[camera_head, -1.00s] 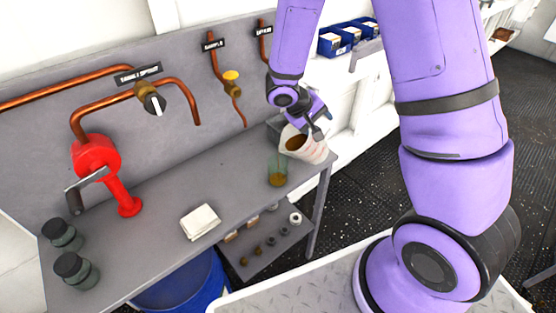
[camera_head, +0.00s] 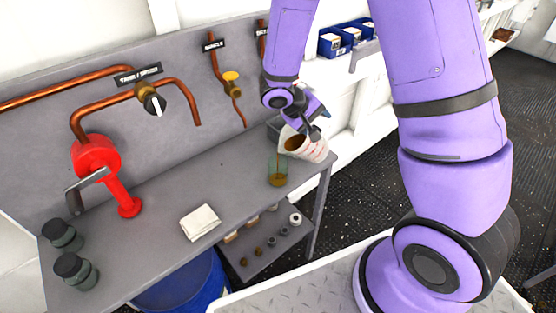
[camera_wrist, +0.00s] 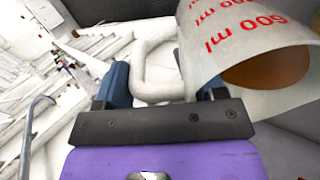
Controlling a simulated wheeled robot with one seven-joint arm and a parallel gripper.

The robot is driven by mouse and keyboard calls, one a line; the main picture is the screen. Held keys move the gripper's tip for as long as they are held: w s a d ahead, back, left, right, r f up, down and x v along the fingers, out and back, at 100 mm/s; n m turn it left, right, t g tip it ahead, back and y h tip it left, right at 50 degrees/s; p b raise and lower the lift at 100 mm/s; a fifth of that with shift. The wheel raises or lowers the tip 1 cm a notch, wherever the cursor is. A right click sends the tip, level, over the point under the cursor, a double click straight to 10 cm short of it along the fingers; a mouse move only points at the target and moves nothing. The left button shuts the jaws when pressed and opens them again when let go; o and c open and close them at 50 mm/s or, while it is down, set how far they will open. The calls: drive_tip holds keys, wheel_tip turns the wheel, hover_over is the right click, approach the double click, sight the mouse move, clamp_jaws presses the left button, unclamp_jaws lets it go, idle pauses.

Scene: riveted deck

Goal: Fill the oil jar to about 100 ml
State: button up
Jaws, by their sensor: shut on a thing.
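My gripper (camera_head: 316,131) is shut on the handle (camera_wrist: 150,68) of a white measuring jug (camera_head: 312,150). The jug is tilted to the left above the bench's right end, and brown oil shows in its mouth. Red "600 ml" marks show on the jug in the wrist view (camera_wrist: 215,35). A clear glass oil jar (camera_head: 278,170) stands open on the bench just below and left of the jug's lip. It holds some brown oil in its lower part. I cannot read an exact level or make out a stream between lip and jar.
The grey bench (camera_head: 160,195) carries a folded white cloth (camera_head: 200,222), a red hand pump (camera_head: 97,158) and two dark-lidded jars (camera_head: 72,268) at left. Copper pipes with valves (camera_head: 150,98) run along the back panel. A blue drum (camera_head: 180,285) stands below.

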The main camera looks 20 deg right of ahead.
drive_tip(key=shift+a+r, duration=0.15)
drive_tip(key=shift+r, duration=0.05)
idle(0.5)
drive_tip(key=shift+a+h+b, duration=0.6)
drive_tip(key=shift+h+b, duration=0.4)
drive_tip(key=shift+b, duration=0.05)
idle(5.2)
drive_tip(key=shift+d, duration=0.1)
